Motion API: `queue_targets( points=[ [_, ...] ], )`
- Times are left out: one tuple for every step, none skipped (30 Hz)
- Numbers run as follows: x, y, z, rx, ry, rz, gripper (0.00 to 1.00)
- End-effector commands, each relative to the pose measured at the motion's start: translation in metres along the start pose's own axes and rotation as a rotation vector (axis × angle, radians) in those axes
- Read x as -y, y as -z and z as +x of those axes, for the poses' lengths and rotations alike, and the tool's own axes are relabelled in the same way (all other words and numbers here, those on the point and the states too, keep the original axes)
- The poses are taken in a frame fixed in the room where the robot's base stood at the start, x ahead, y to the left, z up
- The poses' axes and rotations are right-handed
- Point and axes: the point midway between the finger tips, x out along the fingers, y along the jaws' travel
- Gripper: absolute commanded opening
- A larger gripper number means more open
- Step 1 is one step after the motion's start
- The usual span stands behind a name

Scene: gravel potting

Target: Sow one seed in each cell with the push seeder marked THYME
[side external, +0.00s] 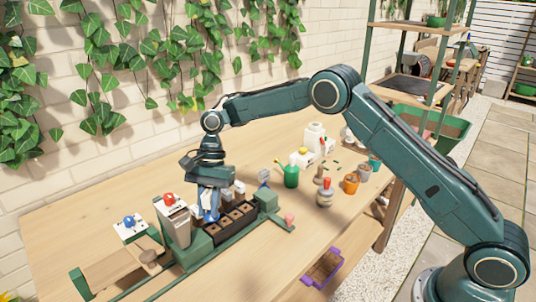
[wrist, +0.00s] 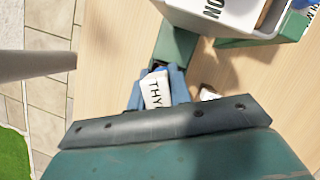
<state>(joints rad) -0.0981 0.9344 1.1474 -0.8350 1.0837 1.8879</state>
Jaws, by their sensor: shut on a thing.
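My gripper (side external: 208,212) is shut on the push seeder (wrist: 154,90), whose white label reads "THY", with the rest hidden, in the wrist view. Blue fingers (wrist: 178,85) flank the label. In the side view the gripper points down at the back left part of the dark seed tray (side external: 221,240). The tray has several brown, soil-filled cells, some hidden behind the gripper. The seeder's tip is hidden, so I cannot tell whether it touches a cell.
A tall grey dispenser with a red knob (side external: 175,222) stands close left of the gripper. A white box with a blue knob (side external: 130,229) is farther left. A green watering can (side external: 291,176) and an orange pot (side external: 351,184) stand right. A purple crate (side external: 322,268) is at the table's front edge.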

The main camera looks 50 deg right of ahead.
Motion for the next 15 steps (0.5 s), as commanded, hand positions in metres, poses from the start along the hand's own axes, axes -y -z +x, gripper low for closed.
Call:
queue_targets(
  points=[
    [0.0,0.0,0.001,0.0,0.0,0.0,0.03],
    [0.0,0.001,0.001,0.0,0.0,0.001,0.03],
    [0.0,0.001,0.002,0.001,0.0,0.001,0.03],
    [0.0,0.001,0.003,0.001,0.0,0.0,0.03],
    [0.0,0.002,0.004,0.001,-0.001,0.0,0.03],
    [0.0,0.002,0.005,0.001,-0.001,0.0,0.03],
    [0.0,0.003,0.006,0.002,-0.001,0.0,0.03],
    [0.0,0.003,0.008,0.002,0.0,0.001,0.03],
    [0.0,0.004,0.01,0.002,0.0,0.002,0.03],
    [0.0,0.005,0.011,0.002,0.0,0.002,0.03],
    [0.0,0.005,0.013,0.002,0.0,0.001,0.03],
    [0.0,0.006,0.015,0.002,0.0,0.0,0.03],
    [0.0,0.007,0.016,0.002,0.0,0.001,0.03],
    [0.0,0.007,0.018,0.001,0.0,0.001,0.03],
    [0.0,0.008,0.019,0.001,0.0,0.001,0.03]
  ],
)
